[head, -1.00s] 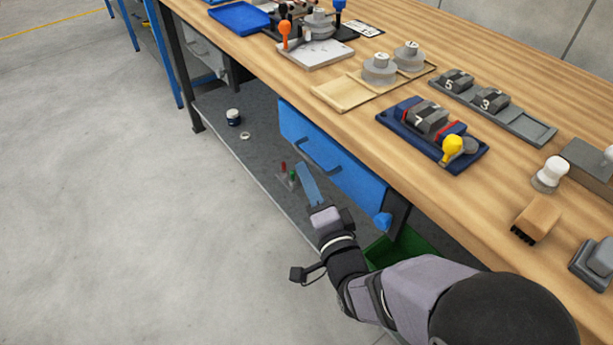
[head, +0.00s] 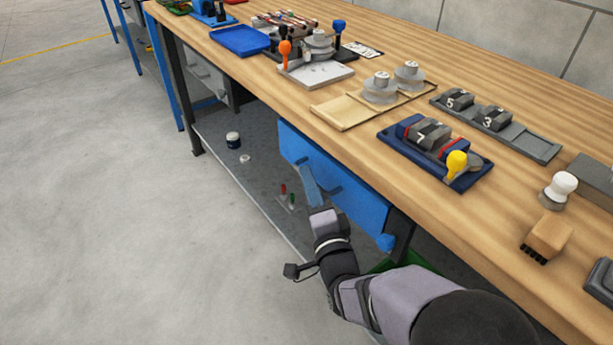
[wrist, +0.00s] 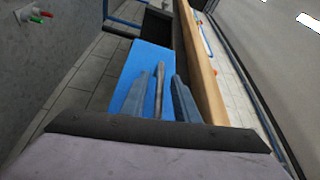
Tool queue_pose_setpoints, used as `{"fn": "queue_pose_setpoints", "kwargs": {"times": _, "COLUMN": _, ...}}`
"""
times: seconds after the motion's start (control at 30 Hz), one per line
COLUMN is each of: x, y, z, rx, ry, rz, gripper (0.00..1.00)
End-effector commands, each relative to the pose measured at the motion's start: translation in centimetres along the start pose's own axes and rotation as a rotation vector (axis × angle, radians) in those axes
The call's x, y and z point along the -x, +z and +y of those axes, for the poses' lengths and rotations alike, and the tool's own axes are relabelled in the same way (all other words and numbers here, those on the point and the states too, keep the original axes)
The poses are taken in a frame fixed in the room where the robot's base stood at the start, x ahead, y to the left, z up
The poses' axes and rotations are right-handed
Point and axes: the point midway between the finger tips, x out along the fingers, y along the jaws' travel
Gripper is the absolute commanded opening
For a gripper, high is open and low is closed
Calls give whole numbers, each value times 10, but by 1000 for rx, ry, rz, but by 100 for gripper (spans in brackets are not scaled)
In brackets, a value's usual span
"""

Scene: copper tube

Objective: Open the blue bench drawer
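The blue bench drawer (head: 355,192) hangs under the wooden bench top, its front looking shut. Its dark bar handle (head: 334,190) runs along the front and is partly hidden by my fingers. My gripper (head: 308,182) is at the handle, reaching in from the front. In the wrist view the blue drawer front (wrist: 150,65) lies ahead, and the handle (wrist: 160,85) stands between my two separated fingers (wrist: 160,98). Gaps show on both sides of the handle, so the fingers are open around it; whether either touches it I cannot tell.
The wooden bench top (head: 400,205) overhangs the drawer and carries fixtures and blocks. Below is a grey shelf (head: 225,150) with a dark jar (head: 233,140) and small red and green items (head: 287,193). A green bin (head: 415,257) is behind my arm. Open floor lies left.

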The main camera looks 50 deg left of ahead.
Motion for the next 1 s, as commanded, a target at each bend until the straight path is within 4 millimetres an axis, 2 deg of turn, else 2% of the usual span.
{"fn": "queue_pose_setpoints", "kwargs": {"times": 0.27, "x": -21, "y": 0, "z": 0, "rx": 0, "ry": -1, "rz": 0, "gripper": 28}}
{"fn": "queue_pose_setpoints", "kwargs": {"times": 0.6, "x": -23, "y": 0, "z": 0, "rx": 0, "ry": 0, "rz": 0, "gripper": 28}}
{"fn": "queue_pose_setpoints", "kwargs": {"times": 0.63, "x": -23, "y": 0, "z": 0, "rx": 0, "ry": 0, "rz": 0, "gripper": 26}}
{"fn": "queue_pose_setpoints", "kwargs": {"times": 0.73, "x": -23, "y": 0, "z": 0, "rx": 0, "ry": 0, "rz": 0, "gripper": 2}}
{"fn": "queue_pose_setpoints", "kwargs": {"times": 1.0, "x": -22, "y": 2, "z": 0, "rx": 0, "ry": 0, "rz": -1, "gripper": 0}}
